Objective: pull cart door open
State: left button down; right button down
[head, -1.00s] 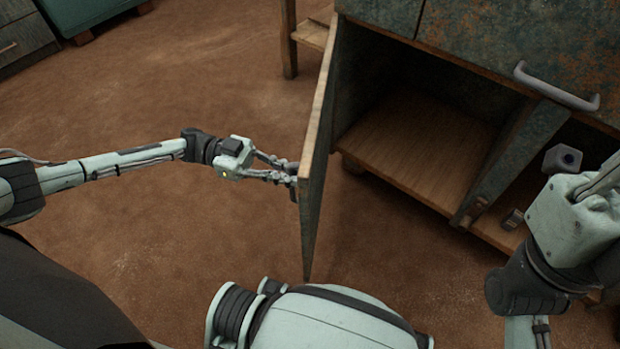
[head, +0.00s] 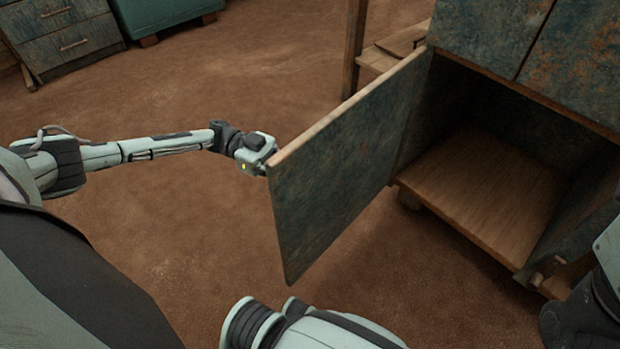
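The cart door (head: 340,165) is a weathered dark green panel with a pale wooden edge. It stands swung wide open to the left of the cart (head: 540,70). The cart's open compartment (head: 485,190) shows a bare wooden floor. My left arm reaches in from the left, and its wrist meets the door's outer edge. The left gripper's fingers are hidden behind the door, so their grip cannot be seen. Part of my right arm shows at the lower right edge; its gripper is out of the picture.
A drawer cabinet (head: 65,40) and a teal chest (head: 165,15) stand at the upper left. A wooden post (head: 353,50) and a low wooden ledge (head: 380,58) are behind the door. The brown floor (head: 180,240) left of the door is clear.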

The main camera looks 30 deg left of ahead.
dwell(0.3)
pick_arm(q)
jog(key=c, duration=1.6)
grip_release()
jog(key=a, duration=1.2)
jog(key=shift+a, duration=0.1)
